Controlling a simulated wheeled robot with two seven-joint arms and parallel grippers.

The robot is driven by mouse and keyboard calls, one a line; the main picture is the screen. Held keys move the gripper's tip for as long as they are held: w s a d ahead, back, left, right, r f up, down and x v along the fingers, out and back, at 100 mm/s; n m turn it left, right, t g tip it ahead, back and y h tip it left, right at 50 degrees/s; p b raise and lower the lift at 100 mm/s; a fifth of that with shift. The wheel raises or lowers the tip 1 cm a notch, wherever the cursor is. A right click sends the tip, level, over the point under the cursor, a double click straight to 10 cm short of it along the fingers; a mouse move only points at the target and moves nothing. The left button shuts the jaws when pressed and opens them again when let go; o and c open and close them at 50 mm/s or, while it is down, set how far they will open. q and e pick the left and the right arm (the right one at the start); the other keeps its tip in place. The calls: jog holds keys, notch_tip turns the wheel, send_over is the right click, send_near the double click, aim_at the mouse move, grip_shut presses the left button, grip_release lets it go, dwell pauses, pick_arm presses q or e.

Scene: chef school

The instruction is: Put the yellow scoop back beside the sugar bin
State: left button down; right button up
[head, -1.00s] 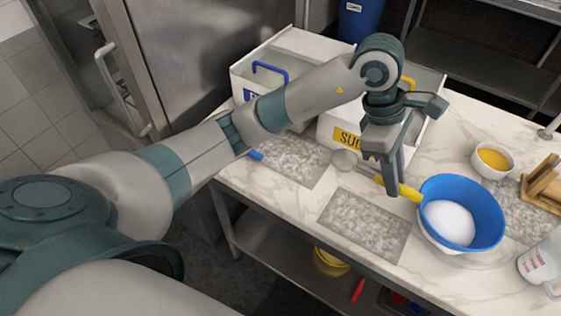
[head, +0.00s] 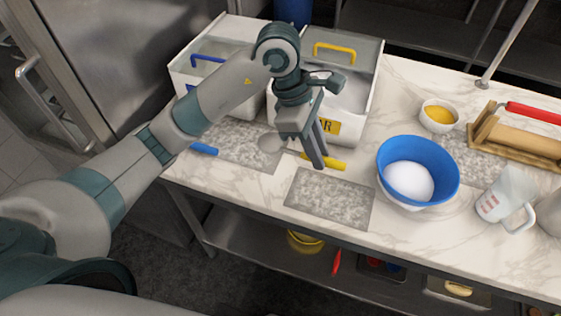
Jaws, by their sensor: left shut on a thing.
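The yellow scoop has a yellow handle (head: 335,163) and a pale metal bowl (head: 271,142) pointing left. My left gripper (head: 319,160) points down and is shut on the handle. The scoop is in front of the sugar bin (head: 357,122), a white bin with a yellow lid handle and a yellow label partly hidden by my gripper. The scoop's bowl overlaps the right part of a grey speckled mat (head: 235,140). I cannot tell whether the scoop touches the counter. My right gripper is not in view.
A second white bin (head: 186,92) with a blue handle stands at left, with a blue handle (head: 204,148) lying before it. A second grey mat (head: 330,198) lies in front. A blue bowl (head: 430,151) of white powder, a measuring jug (head: 507,193) and a yellow-filled bowl (head: 438,123) stand right.

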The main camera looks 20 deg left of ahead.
aim_at(281, 147)
pick_arm(q)
jog(key=a+f+p, duration=0.1)
jog(key=a, duration=0.1)
jog(key=a+f, duration=0.1)
jog(key=a, duration=0.2)
jog(key=a+f+p, duration=0.1)
jog(key=a+f, duration=0.1)
jog(key=shift+w+a+p, duration=0.15)
jog(key=shift+p, duration=0.15)
jog(key=shift+a+f, duration=0.35)
jog(key=shift+f+p, duration=1)
jog(key=shift+f, duration=1)
jog(key=shift+f, duration=0.1)
